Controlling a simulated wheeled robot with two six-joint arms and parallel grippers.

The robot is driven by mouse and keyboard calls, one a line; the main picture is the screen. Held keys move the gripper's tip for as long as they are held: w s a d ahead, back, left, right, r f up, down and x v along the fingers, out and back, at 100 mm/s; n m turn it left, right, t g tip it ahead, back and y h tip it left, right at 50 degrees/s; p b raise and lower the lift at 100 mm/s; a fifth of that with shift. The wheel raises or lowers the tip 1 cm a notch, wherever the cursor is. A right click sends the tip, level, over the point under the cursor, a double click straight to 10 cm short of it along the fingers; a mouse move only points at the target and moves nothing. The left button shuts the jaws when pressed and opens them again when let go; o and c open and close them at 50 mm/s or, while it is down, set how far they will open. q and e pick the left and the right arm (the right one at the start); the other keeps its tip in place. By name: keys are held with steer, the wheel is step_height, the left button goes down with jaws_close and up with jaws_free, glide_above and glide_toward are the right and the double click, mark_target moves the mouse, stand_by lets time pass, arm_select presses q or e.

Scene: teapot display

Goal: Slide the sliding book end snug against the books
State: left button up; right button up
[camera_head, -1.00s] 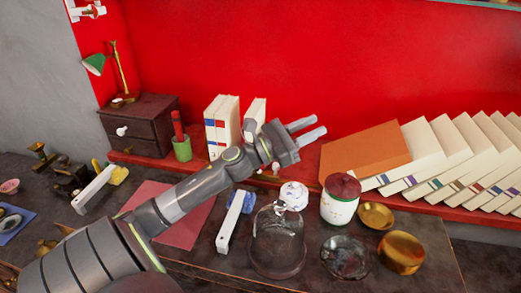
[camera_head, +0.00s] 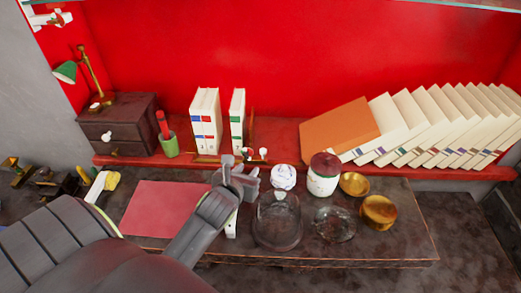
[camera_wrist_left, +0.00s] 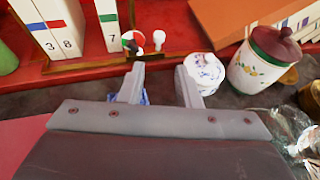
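White books (camera_head: 205,122) stand upright on a brown rack on the red shelf. One separate white book (camera_head: 237,118) stands right of them, with a gap between; it also shows, marked 7, in the left wrist view (camera_wrist_left: 108,25). A thin brown upright, seemingly the sliding book end (camera_head: 251,126), stands just right of that book; whether they touch I cannot tell. My left gripper (camera_head: 240,168) is in front of the shelf, below the lone book. In the left wrist view its fingers (camera_wrist_left: 160,88) are apart with nothing held between them. My right gripper is not in view.
Small round-headed pieces (camera_wrist_left: 146,41) stand before the book end. A white teapot (camera_head: 283,177), lidded jar (camera_head: 322,182), glass dome (camera_head: 278,222) and brass bowls (camera_head: 378,211) stand right of the gripper. Leaning books (camera_head: 440,125) fill the shelf's right. A red mat (camera_head: 160,208) lies left.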

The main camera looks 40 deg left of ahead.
mark_target(262, 150)
arm_select(q)
steer(key=p+x, duration=0.1)
steer(key=x, duration=1.4)
steer(key=shift+w+a+r, duration=0.1)
steer(key=shift+w+a, duration=0.15)
jaws_close()
